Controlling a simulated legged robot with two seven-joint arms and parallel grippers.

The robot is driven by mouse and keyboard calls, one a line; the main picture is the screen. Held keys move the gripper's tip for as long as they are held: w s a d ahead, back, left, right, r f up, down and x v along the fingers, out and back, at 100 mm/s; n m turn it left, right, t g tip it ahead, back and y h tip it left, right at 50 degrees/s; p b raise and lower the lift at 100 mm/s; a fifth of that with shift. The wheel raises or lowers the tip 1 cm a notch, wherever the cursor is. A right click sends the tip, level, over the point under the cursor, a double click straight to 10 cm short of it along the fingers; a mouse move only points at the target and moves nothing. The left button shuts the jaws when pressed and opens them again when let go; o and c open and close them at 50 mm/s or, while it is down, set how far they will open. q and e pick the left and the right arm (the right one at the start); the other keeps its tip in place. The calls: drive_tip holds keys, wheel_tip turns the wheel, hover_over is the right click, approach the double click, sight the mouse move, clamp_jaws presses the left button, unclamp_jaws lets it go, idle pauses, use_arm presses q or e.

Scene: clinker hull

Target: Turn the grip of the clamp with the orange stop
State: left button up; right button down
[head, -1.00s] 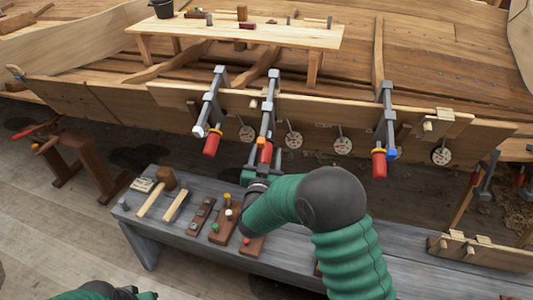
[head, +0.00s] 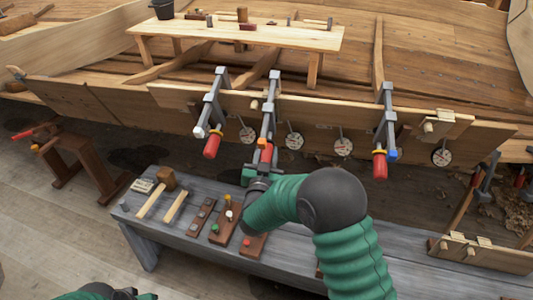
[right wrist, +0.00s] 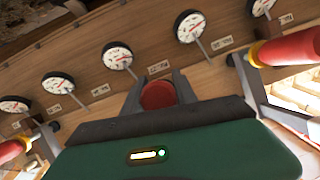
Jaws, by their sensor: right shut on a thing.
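The clamp with the orange stop (head: 262,140) is the middle one of three grey clamps along the hull's upper plank. Its red grip (head: 266,154) hangs at the lower end. My right gripper (right wrist: 157,92) is shut on this grip, with one finger on each side of it in the right wrist view. In the head view my right wrist and green gripper body cover the area just below the grip. Part of my left arm shows at the bottom left edge of the head view; its fingers cannot be made out.
The left clamp (head: 215,100) has a white stop and the right clamp (head: 388,110) a blue one; both have red grips. Several round dials (head: 294,141) hang along the plank. A grey bench (head: 180,232) below holds a mallet (head: 157,190) and wooden blocks.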

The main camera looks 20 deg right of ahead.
drive_tip(key=shift+f, duration=0.1)
drive_tip(key=shift+f+m+t+y+b, duration=0.1)
drive_tip(key=shift+m+t+y+b, duration=0.45)
drive_tip(key=shift+b, duration=0.65)
drive_tip(key=m+t+y+b, duration=0.1)
drive_tip(key=m+y+b, duration=0.1)
drive_tip(key=b, duration=0.2)
drive_tip(key=shift+a+b, duration=0.2)
drive_tip(key=shift+b, duration=0.15)
drive_tip(key=shift+a+r+m+t+y+b, duration=0.15)
drive_tip(key=shift+m+t+y+b, duration=0.3)
drive_tip(key=shift+m+y+b, duration=0.65)
drive_tip(key=shift+n+h+b, duration=0.25)
drive_tip(key=shift+h+b, duration=0.05)
drive_tip(key=shift+h, duration=0.05)
drive_tip(key=c, duration=1)
unclamp_jaws()
drive_tip(key=shift+r, duration=0.15)
drive_tip(key=shift+o, duration=0.2)
